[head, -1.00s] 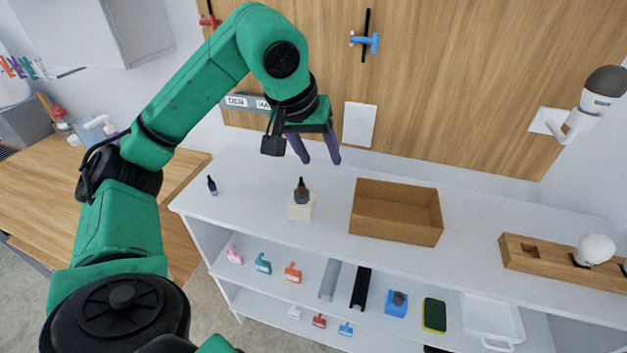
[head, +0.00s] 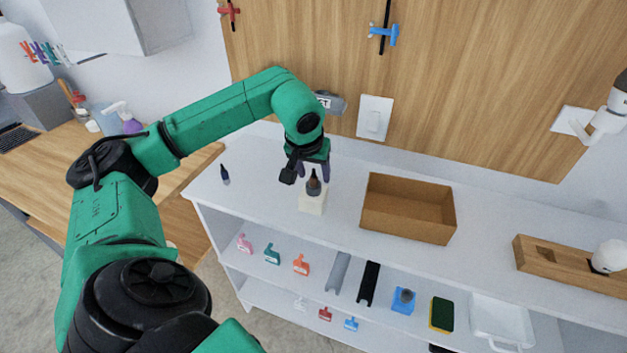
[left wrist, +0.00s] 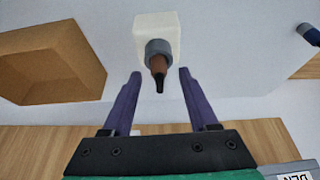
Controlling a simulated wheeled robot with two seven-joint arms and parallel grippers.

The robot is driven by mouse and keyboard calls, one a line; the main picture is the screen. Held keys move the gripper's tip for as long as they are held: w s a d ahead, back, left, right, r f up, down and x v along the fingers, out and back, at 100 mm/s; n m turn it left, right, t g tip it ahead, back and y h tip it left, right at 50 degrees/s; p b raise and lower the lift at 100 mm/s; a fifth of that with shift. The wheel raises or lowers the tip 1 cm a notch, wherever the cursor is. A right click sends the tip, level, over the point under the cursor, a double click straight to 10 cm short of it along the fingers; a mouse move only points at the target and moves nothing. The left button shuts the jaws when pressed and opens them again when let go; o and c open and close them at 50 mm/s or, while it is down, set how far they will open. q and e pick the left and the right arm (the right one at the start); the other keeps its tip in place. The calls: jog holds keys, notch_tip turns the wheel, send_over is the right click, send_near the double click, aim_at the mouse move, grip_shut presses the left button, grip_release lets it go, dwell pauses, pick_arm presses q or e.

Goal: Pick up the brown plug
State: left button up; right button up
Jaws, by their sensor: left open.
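The brown plug (head: 313,184) has a dark tip and a grey collar, and stands upright in a white block (head: 312,204) on the white shelf top. In the left wrist view the plug (left wrist: 158,66) points toward me, with the white block (left wrist: 156,24) behind it. My left gripper (head: 313,172) is open, with its purple fingers on either side of the plug in the head view. In the left wrist view the fingertips (left wrist: 160,72) flank the plug with a gap on each side.
An open cardboard box (head: 408,208) stands right of the block. A small dark blue bottle-like item (head: 225,174) stands at the left. A wooden holder (head: 560,262) is at the far right. A wooden panel with switches rises behind. The shelf top between them is clear.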

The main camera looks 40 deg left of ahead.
pick_arm(q)
grip_shut()
notch_tip(320, 180, up, 15)
jog(key=p, duration=0.2)
notch_tip(320, 180, up, 5)
jog(key=p, duration=0.3)
send_over(314, 169)
jog(key=shift+s+r, duration=0.1)
jog(key=shift+s, duration=0.05)
